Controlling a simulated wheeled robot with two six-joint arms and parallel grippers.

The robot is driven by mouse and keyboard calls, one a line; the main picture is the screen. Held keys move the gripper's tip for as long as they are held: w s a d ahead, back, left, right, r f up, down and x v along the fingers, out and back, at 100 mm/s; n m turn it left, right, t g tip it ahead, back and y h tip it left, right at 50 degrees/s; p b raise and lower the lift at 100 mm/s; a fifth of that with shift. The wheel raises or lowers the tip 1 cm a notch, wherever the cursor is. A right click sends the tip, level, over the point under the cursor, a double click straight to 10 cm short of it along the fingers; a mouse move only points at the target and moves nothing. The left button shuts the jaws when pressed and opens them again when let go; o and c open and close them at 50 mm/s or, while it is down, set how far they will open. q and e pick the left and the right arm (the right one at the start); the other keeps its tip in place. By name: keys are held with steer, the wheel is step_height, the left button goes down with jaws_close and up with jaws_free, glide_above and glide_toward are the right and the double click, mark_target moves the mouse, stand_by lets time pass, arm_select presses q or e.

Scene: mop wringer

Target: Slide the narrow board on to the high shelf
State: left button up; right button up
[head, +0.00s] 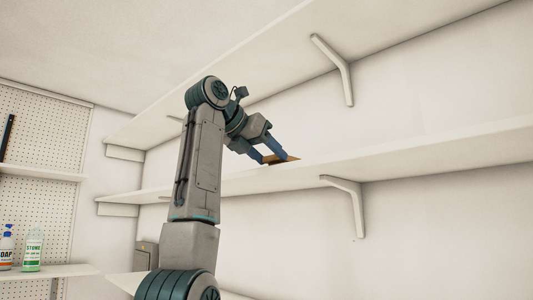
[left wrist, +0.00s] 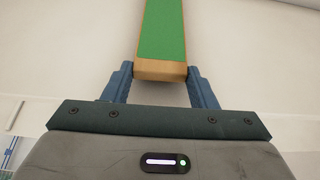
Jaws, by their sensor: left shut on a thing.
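My left gripper (head: 268,157) is shut on the narrow board (head: 283,159), which shows as a small brown piece at the fingertips in the head view. In the left wrist view the board (left wrist: 164,32) has a green face with wooden edges and runs straight out from between the blue fingers (left wrist: 162,73). The board appears at the front edge of the middle wall shelf (head: 420,150); I cannot tell whether it touches it. A higher shelf (head: 250,60) shows from below, above the arm. My right gripper is out of view.
White brackets (head: 347,75) support the upper shelf, and another bracket (head: 350,200) the middle one. At the left, a soap bottle (head: 6,248) and a green bottle (head: 33,250) stand on a low shelf by a pegboard (head: 45,130). The visible shelf stretch to the right is clear.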

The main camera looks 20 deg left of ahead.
arm_select(q)
steer(key=o, duration=1.1)
steer(key=shift+c, duration=0.2)
steer(key=shift+s+a+r+b, duration=0.1)
steer(key=shift+s+a+b, duration=0.05)
steer(key=shift+s+b, duration=0.35)
steer(key=b+v, duration=0.3)
steer(key=v, duration=0.6)
steer(key=shift+s+r, duration=0.25)
steer(key=shift+s, duration=0.05)
